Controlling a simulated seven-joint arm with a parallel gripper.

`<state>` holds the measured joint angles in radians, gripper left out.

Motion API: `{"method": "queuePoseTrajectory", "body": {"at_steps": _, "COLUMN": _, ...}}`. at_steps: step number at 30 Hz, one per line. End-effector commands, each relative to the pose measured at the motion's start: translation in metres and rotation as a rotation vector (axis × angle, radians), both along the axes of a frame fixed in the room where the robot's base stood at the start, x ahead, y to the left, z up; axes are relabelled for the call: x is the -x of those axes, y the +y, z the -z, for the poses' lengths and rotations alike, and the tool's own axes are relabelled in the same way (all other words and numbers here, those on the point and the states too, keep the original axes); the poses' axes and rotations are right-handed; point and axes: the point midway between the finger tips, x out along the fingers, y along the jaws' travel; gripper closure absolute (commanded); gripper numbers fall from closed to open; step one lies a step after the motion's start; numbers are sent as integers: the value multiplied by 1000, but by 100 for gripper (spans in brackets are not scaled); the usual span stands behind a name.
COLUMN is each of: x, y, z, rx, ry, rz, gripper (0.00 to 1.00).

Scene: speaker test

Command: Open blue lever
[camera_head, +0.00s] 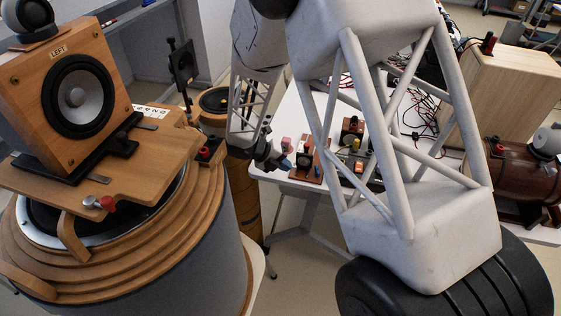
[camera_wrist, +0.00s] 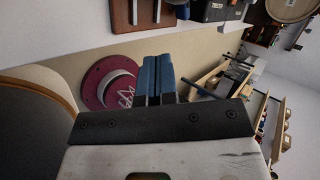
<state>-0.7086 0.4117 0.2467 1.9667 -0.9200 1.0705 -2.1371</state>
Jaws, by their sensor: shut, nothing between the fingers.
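My gripper (camera_head: 286,163) hangs at the front edge of the white table, close to a red-brown board (camera_head: 309,166) that carries small parts. Its two blue fingers (camera_wrist: 160,76) show in the wrist view, side by side and shut with nothing between them. In the wrist view, a brown board with metal bars (camera_wrist: 146,10) lies on the table beyond the fingertips, apart from them. I cannot make out a blue lever for certain in either view. My arm hides part of the table in the head view.
A large round wooden stand with a speaker (camera_head: 78,95) fills the left. The white table (camera_head: 290,118) carries several small devices and loose red and black wires (camera_head: 425,130). A wooden box (camera_head: 505,95) stands at the right. A dark red disc (camera_wrist: 110,84) lies low in the wrist view.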

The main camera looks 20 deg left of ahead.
Motion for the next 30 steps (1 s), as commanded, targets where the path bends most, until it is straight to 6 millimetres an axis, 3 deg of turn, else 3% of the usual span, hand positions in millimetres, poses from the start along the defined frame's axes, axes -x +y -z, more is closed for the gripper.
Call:
{"method": "queuePoseTrajectory", "body": {"at_steps": 12, "x": -18, "y": -44, "z": 43, "rx": -1, "ry": 1, "rz": 2, "gripper": 100}}
{"method": "queuePoseTrajectory", "body": {"at_steps": 21, "x": -30, "y": -71, "z": 41, "rx": -1, "ry": -1, "rz": 0, "gripper": 100}}
{"method": "queuePoseTrajectory", "body": {"at_steps": 30, "x": -33, "y": -79, "z": 42, "rx": -1, "ry": -1, "rz": 0, "gripper": 100}}
